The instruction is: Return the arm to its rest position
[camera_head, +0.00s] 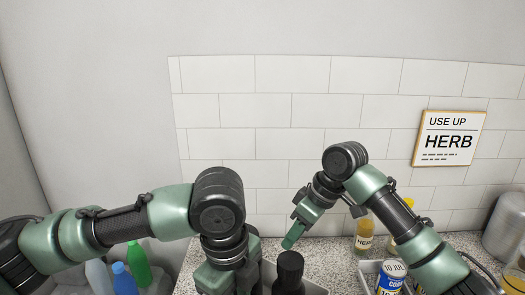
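My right arm comes in from the right and bends down at the wrist. Its gripper (293,236) points down and to the left, in front of the tiled wall and just above a black object (289,270). I see its fingers edge-on, so I cannot tell whether they are open or shut. I see nothing held in it. My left arm comes in from the left and bends down at a black joint. Its gripper (222,280) is at the bottom edge, left of the black object, and its fingertips are cut off by the frame.
A speckled counter (335,258) runs below the tiled wall. A green bottle (138,264) and a blue bottle (122,279) stand at lower left. A labelled yellowish jar (363,238) and a blue-and-white can (389,278) stand at right. A "HERB" sign (448,138) hangs on the wall.

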